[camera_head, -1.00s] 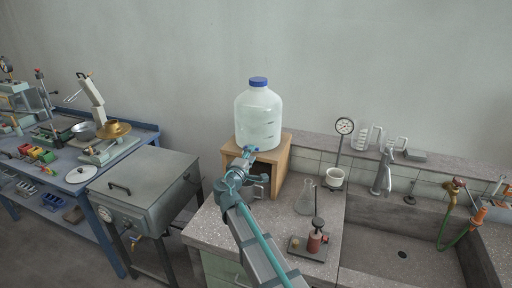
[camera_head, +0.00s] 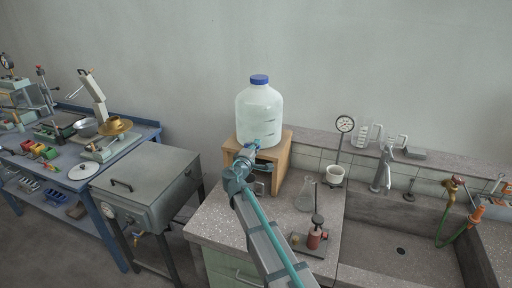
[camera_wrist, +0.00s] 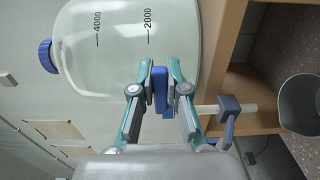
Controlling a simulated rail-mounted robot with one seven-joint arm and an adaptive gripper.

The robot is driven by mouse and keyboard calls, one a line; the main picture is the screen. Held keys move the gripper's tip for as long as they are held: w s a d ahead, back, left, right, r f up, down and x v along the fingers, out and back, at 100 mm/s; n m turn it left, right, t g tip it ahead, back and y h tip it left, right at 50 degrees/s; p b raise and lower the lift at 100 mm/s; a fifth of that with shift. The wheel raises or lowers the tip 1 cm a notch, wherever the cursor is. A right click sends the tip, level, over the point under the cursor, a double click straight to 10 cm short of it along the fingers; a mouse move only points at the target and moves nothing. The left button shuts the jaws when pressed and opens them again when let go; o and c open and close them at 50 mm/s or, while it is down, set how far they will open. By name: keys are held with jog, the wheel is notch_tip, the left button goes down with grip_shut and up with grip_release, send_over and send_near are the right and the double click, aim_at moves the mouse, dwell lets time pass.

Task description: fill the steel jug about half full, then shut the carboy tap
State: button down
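The clear carboy (camera_head: 259,112) with a blue cap stands upright on a wooden stand (camera_head: 281,157). In the wrist view the carboy (camera_wrist: 125,45) lies sideways, with marks 2000 and 4000. My gripper (camera_wrist: 160,75) is at the carboy's front, its two fingers either side of a blue tap handle (camera_wrist: 160,92). Whether the fingers press on it is unclear. A pale spout (camera_wrist: 208,108) with a blue-grey fitting (camera_wrist: 230,120) points toward the steel jug (camera_wrist: 300,105), at the right edge of the wrist view. The jug's water level cannot be seen. In the head view my gripper (camera_head: 254,148) partly hides the tap.
Right of the stand are a glass flask (camera_head: 306,196), a red device on a plate (camera_head: 315,240) and a white cup under a dial gauge (camera_head: 345,125). The sink (camera_head: 400,235) lies further right. A grey metal box (camera_head: 146,185) stands left.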

jog(key=shift+a+f+b, duration=0.1)
jog(key=shift+b, duration=0.25)
jog(key=shift+f+h+b, duration=0.1)
jog(key=shift+h+b, duration=0.2)
jog(key=shift+b, duration=0.15)
jog(key=m+h+b, duration=0.1)
jog(key=g+h+b, duration=0.1)
jog(key=shift+s+a+f+m+b, duration=0.15)
jog(key=shift+a+m+b, duration=0.05)
jog(key=shift+m+b, duration=0.2)
jog(key=m+h+b, duration=0.1)
jog(key=s+m+g+h+b, duration=0.1)
jog(key=shift+r+g+h, duration=0.3)
jog(key=shift+r+h, duration=0.1)
jog(key=c, duration=1.2)
grip_release()
jog(key=shift+o, duration=0.2)
